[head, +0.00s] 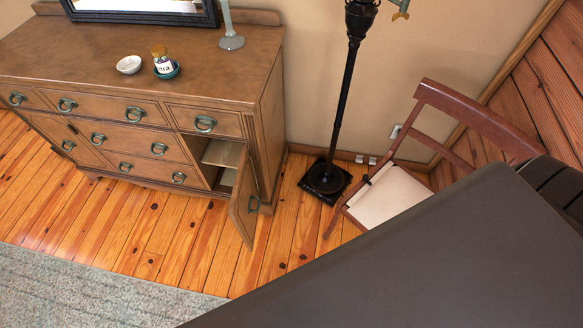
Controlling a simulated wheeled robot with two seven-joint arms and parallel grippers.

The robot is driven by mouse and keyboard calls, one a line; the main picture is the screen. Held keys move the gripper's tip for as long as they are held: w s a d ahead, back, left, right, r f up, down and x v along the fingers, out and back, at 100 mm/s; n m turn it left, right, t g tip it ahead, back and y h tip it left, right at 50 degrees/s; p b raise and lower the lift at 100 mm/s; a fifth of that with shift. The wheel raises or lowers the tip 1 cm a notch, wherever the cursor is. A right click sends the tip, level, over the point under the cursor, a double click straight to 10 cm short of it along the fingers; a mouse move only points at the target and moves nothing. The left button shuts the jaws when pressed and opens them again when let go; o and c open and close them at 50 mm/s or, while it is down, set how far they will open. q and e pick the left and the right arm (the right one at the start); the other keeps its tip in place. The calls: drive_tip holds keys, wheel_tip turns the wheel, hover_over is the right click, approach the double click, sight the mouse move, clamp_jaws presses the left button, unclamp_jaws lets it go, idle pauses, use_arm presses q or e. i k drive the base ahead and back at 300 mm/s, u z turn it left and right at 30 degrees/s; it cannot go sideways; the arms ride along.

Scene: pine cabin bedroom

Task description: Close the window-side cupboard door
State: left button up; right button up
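A brown wooden cabinet (150,62) stands against the back wall, with several drawers carrying dark ring pulls. At its lower right, a cupboard door (244,196) stands open, swung out toward the front over the floor. The door has a dark ring handle (253,204). An inner shelf (222,154) shows through the opening to the left of the door. Neither of my grippers is in view.
A black floor lamp (327,176) stands right of the cabinet, beside a wooden chair (388,196). A large dark surface (440,265) fills the lower right. A bowl (129,64) and a small jar (163,60) sit on the cabinet top. Plank floor in front is clear up to a rug (90,290).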

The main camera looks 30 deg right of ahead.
sight(243, 210)
drive_tip(key=z, duration=0.25)
drive_tip(key=k, duration=1.15)
drive_tip(key=u, duration=0.65)
drive_tip(key=i, duration=1.3)
drive_tip(key=z, duration=0.55)
